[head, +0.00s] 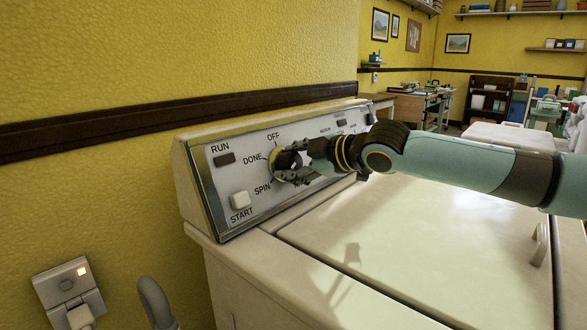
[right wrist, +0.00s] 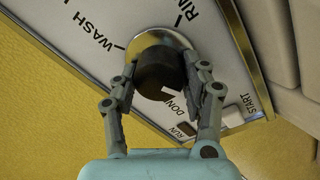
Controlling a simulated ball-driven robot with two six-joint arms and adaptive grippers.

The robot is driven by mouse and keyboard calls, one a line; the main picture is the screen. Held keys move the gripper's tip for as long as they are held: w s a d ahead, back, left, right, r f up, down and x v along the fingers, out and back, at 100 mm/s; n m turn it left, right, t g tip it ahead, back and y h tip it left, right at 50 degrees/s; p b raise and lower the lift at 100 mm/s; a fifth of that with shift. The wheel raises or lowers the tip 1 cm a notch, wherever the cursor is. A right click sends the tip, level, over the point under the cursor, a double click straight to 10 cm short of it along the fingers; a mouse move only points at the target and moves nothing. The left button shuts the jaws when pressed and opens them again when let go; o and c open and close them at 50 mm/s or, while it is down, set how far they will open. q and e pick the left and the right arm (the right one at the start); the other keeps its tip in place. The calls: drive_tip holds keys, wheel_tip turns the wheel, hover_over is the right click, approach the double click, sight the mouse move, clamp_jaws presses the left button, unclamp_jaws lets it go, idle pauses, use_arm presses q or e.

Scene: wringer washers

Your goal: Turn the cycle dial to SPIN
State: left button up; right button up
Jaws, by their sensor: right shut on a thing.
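The cycle dial is a dark round knob on a pale metal ring (head: 274,155) on the washer's slanted control panel (head: 225,190). The labels OFF, DONE and SPIN show around its left side in the head view. My right gripper (head: 292,162) reaches in from the right and covers most of the knob there. In the right wrist view, the gripper's two fingers (right wrist: 163,88) are closed on opposite sides of the dial knob (right wrist: 158,72). A light pointer mark on the knob seems to lie toward DONE. My left gripper is out of view.
A START button (head: 240,201) and a dark RUN indicator (head: 224,159) sit left of the dial. The washer's flat pale lid (head: 400,235) lies below my right arm. A yellow wall (head: 150,60) rises behind, with a wall outlet (head: 68,290) at lower left.

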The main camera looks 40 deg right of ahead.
drive_tip(key=shift+n, duration=0.4)
drive_tip(key=o, duration=1.2)
drive_tip(key=shift+w+f, duration=0.15)
drive_tip(key=shift+w, duration=0.1)
drive_tip(key=shift+c, duration=0.2)
wheel_tip(320, 180, up, 10)
drive_tip(key=shift+s+f, duration=0.1)
drive_tip(key=shift+f, duration=0.05)
drive_tip(key=shift+d+r, duration=0.15)
drive_tip(key=shift+r, duration=0.05)
